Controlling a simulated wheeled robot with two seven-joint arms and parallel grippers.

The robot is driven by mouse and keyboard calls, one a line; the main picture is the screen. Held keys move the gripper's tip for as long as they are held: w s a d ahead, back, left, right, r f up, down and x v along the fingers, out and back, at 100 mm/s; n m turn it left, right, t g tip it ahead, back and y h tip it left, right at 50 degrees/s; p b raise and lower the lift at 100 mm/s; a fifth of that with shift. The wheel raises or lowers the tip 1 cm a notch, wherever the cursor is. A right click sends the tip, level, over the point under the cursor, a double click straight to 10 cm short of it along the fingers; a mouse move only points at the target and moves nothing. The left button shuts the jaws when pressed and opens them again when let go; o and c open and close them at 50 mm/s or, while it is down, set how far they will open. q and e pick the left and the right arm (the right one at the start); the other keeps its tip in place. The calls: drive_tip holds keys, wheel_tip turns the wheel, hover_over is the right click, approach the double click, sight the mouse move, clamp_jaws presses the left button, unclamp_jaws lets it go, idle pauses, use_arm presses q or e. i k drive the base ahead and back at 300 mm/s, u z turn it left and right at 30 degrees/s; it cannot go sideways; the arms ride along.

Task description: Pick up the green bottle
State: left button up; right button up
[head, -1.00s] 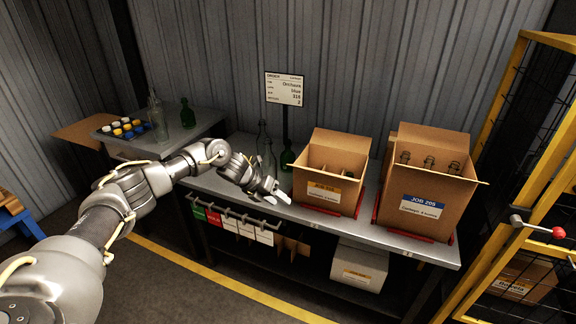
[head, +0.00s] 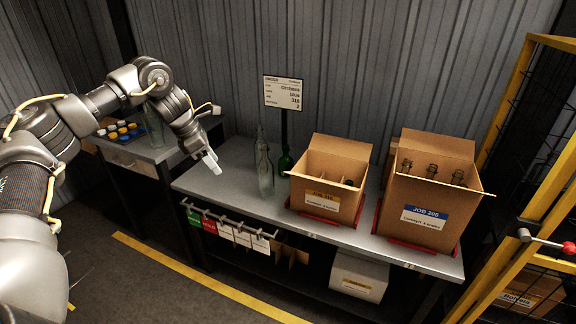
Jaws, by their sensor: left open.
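A dark green bottle (head: 285,161) stands on the bench, left of the smaller open carton and partly hidden behind a clear glass bottle (head: 265,170). My left gripper (head: 212,163) is open and points down above the left end of the bench. It is to the left of the clear bottles, apart from them, with nothing seen between its fingers. Another green bottle seen earlier on the left side table is hidden now behind my left arm. My right gripper is out of view.
A smaller carton (head: 328,206) and a taller carton holding bottles (head: 423,230) stand on the bench (head: 300,228). A sign (head: 284,91) rises behind the clear bottles. The side table (head: 150,151) holds a clear bottle and coloured caps. A yellow rack frame (head: 497,250) stands at right.

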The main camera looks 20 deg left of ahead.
sight(286, 163)
drive_tip(key=i, duration=1.35)
